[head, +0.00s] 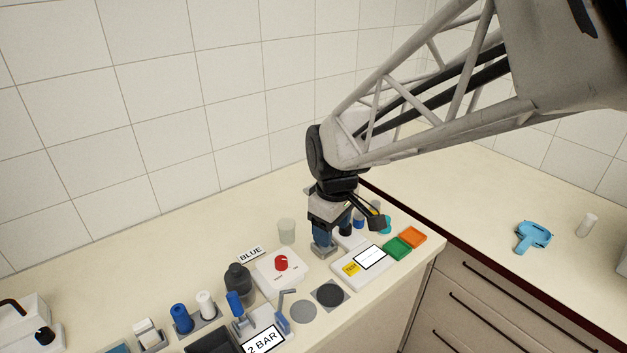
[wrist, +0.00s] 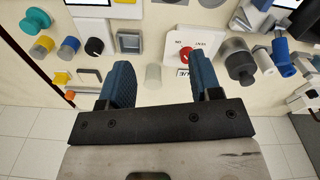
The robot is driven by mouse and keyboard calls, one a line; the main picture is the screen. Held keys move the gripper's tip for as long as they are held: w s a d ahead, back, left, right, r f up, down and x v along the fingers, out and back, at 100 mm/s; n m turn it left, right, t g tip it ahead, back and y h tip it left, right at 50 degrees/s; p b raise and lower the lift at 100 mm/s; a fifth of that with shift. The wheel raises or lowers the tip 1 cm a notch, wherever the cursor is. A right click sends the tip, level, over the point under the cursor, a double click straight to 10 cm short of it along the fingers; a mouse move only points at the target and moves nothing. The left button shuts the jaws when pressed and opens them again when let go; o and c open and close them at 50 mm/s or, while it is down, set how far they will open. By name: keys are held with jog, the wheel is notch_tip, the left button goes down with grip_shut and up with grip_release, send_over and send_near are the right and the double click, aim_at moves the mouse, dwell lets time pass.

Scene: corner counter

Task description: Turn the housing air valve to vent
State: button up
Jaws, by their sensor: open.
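The air valve is a white plate (head: 270,279) with a round red knob (head: 281,263) on top, on the counter just left of my gripper in the head view. In the wrist view the red knob (wrist: 187,55) shows near the right finger, with small words that look like ON and VENT upside down on the plate (wrist: 203,43). Which word the knob points to is too small to tell. My gripper (head: 323,248) points down, its blue fingers apart and empty. In the wrist view my gripper (wrist: 160,72) has a wide gap; the knob lies beyond the fingers, not between them.
A frosted cup (head: 287,231) stands behind the valve, near a BLUE label (head: 251,254). A dark bottle (head: 238,282) stands left of it. A black disc (head: 331,293) and a 2 BAR stand (head: 263,340) are in front. Green (head: 398,248) and orange (head: 413,237) trays lie right.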

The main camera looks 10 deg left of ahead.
aim_at(280, 259)
jog(key=w+a+f+n, duration=0.1)
jog(key=a+f, duration=0.1)
jog(key=a, duration=0.2)
jog(key=a+f+n, duration=0.1)
jog(key=a+n, duration=0.1)
jog(key=a, duration=0.2)
jog(key=w+a+f+n, duration=0.1)
jog(key=a+f, duration=0.1)
jog(key=a, duration=0.2)
jog(key=shift+w+f+n+g, duration=0.3)
jog(key=shift+f+n+g, duration=0.05)
jog(key=shift+n+g, duration=0.05)
jog(key=shift+s+f, duration=0.15)
jog(key=shift+f, duration=3.75)
jog(key=shift+c, duration=0.4)
jog(key=c, duration=0.9)
jog(key=shift+o, duration=0.2)
